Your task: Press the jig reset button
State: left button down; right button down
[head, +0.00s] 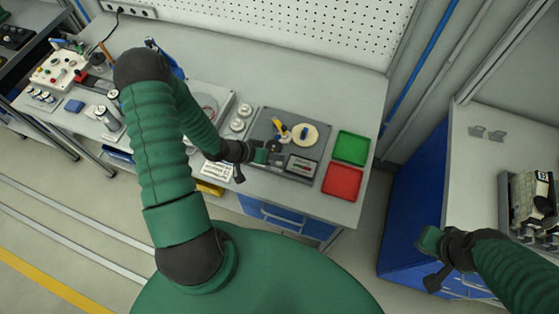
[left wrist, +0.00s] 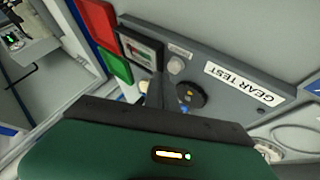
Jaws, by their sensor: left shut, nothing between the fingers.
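The grey jig plate (head: 262,128) lies on the bench and bears a screen (head: 302,167), a cream disc and a dark round part. In the left wrist view the plate carries a "GEAR TEST" label (left wrist: 241,85). A small pale round button (left wrist: 176,65) sits between the screen (left wrist: 140,49) and the dark round part (left wrist: 191,95), beside a label too small to read. My left gripper (head: 266,155) is shut and empty, over the plate's near side; I cannot tell whether it touches the button. My right gripper (head: 434,258) is away at the lower right.
A green tray (head: 351,147) and a red tray (head: 343,182) lie right of the jig. Pale cylinders (head: 238,124) stand left of it. Another bench (head: 470,165) stands at the right across a gap. The bench behind the jig is clear.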

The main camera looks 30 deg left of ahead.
pick_arm(q)
jog(key=shift+a+f, duration=0.15)
jog(key=shift+f, duration=0.2)
dwell(0.3)
jog(key=shift+f, duration=0.45)
dwell(0.5)
jog(key=shift+d+r+p, duration=0.2)
jog(key=shift+r+p, duration=0.55)
jog(key=shift+r, duration=0.2)
notch_tip(320, 180, up, 5)
jog(key=p, duration=0.5)
